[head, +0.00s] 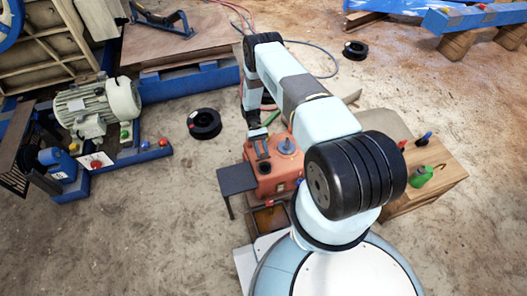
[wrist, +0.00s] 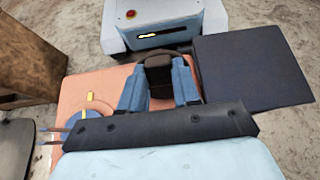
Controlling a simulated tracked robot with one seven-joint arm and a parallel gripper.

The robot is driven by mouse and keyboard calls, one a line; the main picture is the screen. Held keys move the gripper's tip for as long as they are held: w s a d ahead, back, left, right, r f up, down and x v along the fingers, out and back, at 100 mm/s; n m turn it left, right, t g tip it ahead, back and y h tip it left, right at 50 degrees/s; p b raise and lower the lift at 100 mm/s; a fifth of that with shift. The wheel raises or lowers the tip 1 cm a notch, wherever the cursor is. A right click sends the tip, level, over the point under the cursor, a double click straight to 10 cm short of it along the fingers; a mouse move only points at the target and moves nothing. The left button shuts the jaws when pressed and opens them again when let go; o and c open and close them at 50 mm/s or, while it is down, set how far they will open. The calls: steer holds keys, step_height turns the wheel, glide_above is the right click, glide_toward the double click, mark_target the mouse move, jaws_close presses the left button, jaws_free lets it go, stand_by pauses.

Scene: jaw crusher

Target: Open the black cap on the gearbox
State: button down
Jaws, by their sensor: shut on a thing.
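The gearbox (head: 264,184) is an orange-red box in front of my base; its orange top (wrist: 75,93) also shows in the wrist view. My gripper (wrist: 160,88) points down at the gearbox top, its two blue fingers shut on the black cap (wrist: 158,68). The cap sits between the fingers, and its lower part is hidden. A round blue-grey fitting (head: 287,146) stands on the gearbox top to the right of the gripper.
A dark flat plate (head: 237,178) adjoins the gearbox on the left. An electric motor (head: 95,105) on a blue frame is at left. A black ring (head: 204,123) lies on open floor.

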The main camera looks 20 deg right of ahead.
steer(key=shift+w, duration=0.15)
steer(key=c, duration=0.8)
jaws_free()
steer(key=v, duration=1.3)
steer(key=shift+w, duration=0.35)
steer(key=shift+r, duration=0.2)
